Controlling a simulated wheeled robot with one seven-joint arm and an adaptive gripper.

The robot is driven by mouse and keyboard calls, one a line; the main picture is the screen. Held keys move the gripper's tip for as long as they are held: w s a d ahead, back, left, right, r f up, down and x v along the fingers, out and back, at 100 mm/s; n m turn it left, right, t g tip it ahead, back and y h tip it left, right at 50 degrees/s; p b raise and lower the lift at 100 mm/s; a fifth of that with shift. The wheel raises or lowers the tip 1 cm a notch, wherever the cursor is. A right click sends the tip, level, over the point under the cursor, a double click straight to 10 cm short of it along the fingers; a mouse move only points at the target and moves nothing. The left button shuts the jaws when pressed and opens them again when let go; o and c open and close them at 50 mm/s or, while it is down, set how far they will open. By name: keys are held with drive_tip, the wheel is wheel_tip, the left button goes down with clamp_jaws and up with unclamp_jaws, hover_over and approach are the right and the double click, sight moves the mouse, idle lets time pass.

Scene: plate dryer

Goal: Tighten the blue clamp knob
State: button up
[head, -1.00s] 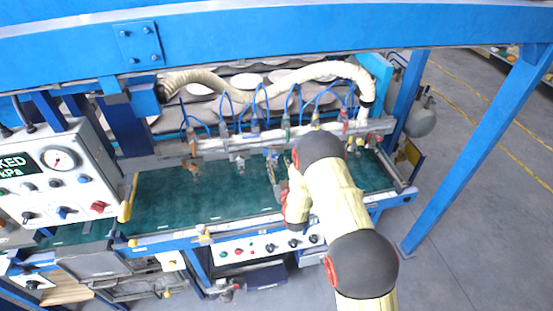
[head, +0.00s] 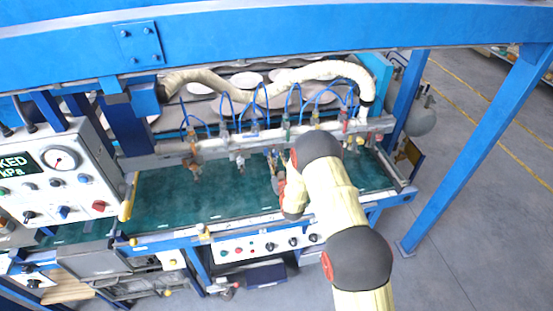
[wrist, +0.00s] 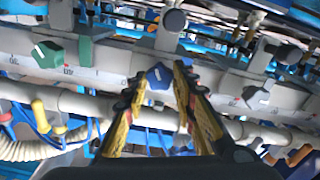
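The blue clamp knob (wrist: 159,76) has a white mark on its face and sits on the pale rail in the middle of the wrist view. My gripper (wrist: 158,80) has yellow and black fingers, one on each side of the knob. The fingers are apart, with a narrow gap showing beside the knob; I cannot tell how deep the tips reach. In the head view my gripper (head: 275,162) is at the rail above the green bed, partly hidden by my wrist. I cannot make out the blue knob there.
A green knob (wrist: 50,54) is left of the blue one on the same rail (wrist: 105,62), and a grey knob (wrist: 258,94) is to the right. Pipes and blue hoses run close by. A gauge panel (head: 62,170) stands at the left in the head view.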

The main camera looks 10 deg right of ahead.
drive_tip(key=c, duration=0.6)
drive_tip(key=shift+f+m+b, duration=0.1)
drive_tip(key=shift+m+b, duration=0.2)
drive_tip(key=shift+b, duration=0.25)
drive_tip(key=m+b, duration=0.3)
drive_tip(key=b, duration=0.2)
drive_tip(key=shift+f+m, duration=0.15)
drive_tip(key=shift+m, duration=0.15)
drive_tip(key=m+b, duration=0.3)
drive_tip(key=b, duration=0.1)
drive_tip(key=shift+m+b, duration=0.4)
drive_tip(key=m+b, duration=0.3)
drive_tip(key=b, duration=0.1)
drive_tip(key=shift+m, duration=0.3)
drive_tip(key=m+b, duration=1)
drive_tip(key=m, duration=0.2)
drive_tip(key=shift+b, duration=0.4)
drive_tip(key=shift+m, duration=0.3)
